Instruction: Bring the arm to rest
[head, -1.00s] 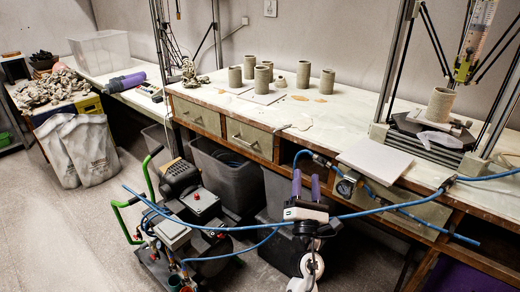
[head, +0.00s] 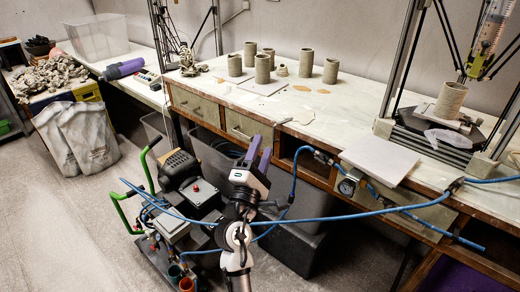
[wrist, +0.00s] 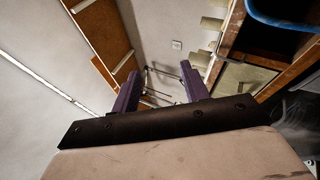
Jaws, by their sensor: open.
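My gripper (head: 260,152) is in the lower middle of the head view, in front of the workbench drawers. Its two purple fingers point up and stand apart with nothing between them. In the wrist view my gripper (wrist: 158,85) shows both fingers spread, with the wall and part of the bench beyond. My arm is bent below it, close to the blue hose (head: 335,217), and I cannot tell whether they touch.
The workbench (head: 340,112) carries several clay cylinders (head: 331,71) and a white board (head: 380,159) near its front edge. A compressor cart (head: 180,195) with green handles stands left of my arm. A clay printer holds a cylinder (head: 450,100) at right.

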